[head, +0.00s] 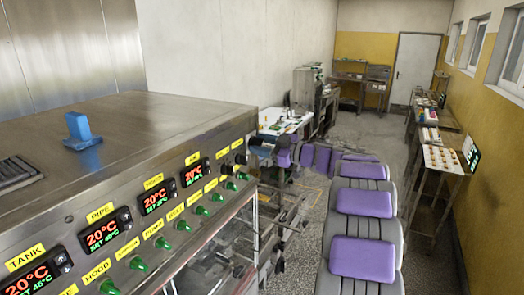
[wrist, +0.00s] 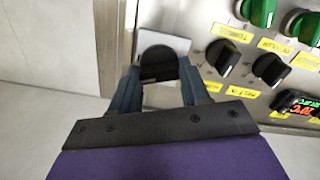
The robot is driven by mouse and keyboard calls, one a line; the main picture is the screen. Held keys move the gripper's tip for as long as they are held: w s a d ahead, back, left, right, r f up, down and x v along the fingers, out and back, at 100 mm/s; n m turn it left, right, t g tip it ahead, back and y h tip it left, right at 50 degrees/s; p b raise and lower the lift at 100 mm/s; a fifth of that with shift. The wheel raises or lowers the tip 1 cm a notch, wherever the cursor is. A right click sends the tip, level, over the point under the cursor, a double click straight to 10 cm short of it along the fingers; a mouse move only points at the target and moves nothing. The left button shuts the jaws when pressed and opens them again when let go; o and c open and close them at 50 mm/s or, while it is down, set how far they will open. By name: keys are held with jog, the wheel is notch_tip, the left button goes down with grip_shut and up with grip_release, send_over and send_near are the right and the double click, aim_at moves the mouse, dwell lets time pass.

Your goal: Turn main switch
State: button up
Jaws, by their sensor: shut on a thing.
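The main switch, a round black knob (wrist: 158,62) on a light square plate, shows in the wrist view, left of the other panel knobs. My gripper (wrist: 159,72) is shut on this knob, with one dark blue finger on each side of it. In the head view my gripper (head: 264,144) is at the far right end of the control panel (head: 140,215). The knob itself is hidden there. Its turn position cannot be told.
Two black selector knobs (wrist: 221,57) and green knobs (wrist: 258,12) sit close to the right of the gripper in the wrist view. Lit temperature displays (head: 103,234) line the panel. A blue block (head: 80,131) stands on the steel machine top. A narrow table (head: 445,160) stands along the right wall.

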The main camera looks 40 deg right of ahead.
jog(key=n+b, duration=0.5)
jog(key=n, duration=0.1)
jog(key=shift+f, duration=0.2)
jog(key=n+b, duration=0.6)
jog(key=n, duration=0.1)
jog(key=shift+f, duration=0.15)
jog(key=shift+a+b, duration=0.1)
jog(key=shift+b, duration=0.25)
jog(key=o, duration=1)
jog(key=shift+o, duration=0.2)
jog(key=shift+s, duration=0.15)
jog(key=v, duration=1.7)
